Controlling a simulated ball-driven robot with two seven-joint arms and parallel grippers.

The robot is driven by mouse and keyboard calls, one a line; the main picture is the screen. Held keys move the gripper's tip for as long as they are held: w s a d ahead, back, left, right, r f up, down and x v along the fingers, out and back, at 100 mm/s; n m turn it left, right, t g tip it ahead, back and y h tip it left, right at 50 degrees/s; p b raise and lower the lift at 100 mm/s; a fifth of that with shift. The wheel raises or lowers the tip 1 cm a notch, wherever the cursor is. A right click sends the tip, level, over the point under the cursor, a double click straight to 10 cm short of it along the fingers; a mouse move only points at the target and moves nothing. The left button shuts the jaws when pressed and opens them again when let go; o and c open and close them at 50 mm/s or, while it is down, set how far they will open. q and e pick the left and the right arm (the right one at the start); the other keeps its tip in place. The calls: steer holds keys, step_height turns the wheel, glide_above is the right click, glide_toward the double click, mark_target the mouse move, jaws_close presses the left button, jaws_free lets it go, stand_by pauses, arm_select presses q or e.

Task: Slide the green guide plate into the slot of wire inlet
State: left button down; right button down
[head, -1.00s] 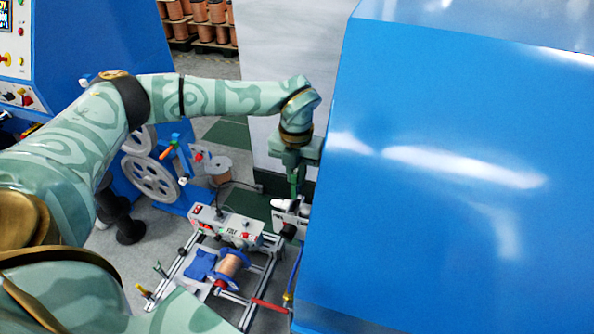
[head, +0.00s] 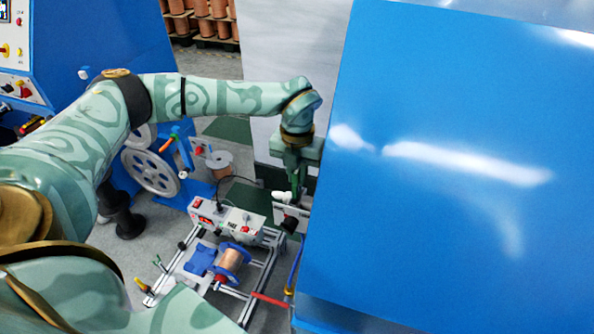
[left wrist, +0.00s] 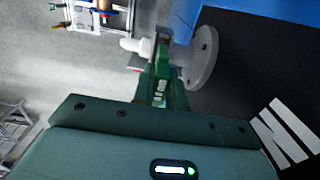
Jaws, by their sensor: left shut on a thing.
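My left gripper (head: 296,187) points down beside the big blue machine, at the white and grey wire inlet fitting (head: 291,217). In the left wrist view its green fingers (left wrist: 161,72) are shut on a small green piece (left wrist: 162,48), which looks like the green guide plate. That piece is close against the fitting, between a white rounded knob (left wrist: 132,45) and a grey round flange (left wrist: 203,57). The slot itself is hidden, and I cannot tell whether the plate is inside it. My right gripper is not in view.
A large blue machine (head: 440,200) stands close to the gripper's right. A grey control box (head: 226,222) and a copper wire spool (head: 231,262) sit on a metal frame left of the fitting. A blue cabinet (head: 95,50) stands at the left.

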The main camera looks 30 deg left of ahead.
mark_target(297, 185)
arm_select(q)
steer(key=shift+f, duration=0.1)
steer(key=shift+p, duration=0.35)
stand_by(0.7)
steer(key=shift+f, duration=0.2)
stand_by(0.5)
steer(key=shift+f+b, duration=0.55)
steer(key=shift+f, duration=1)
steer(key=shift+f, duration=0.2)
stand_by(0.3)
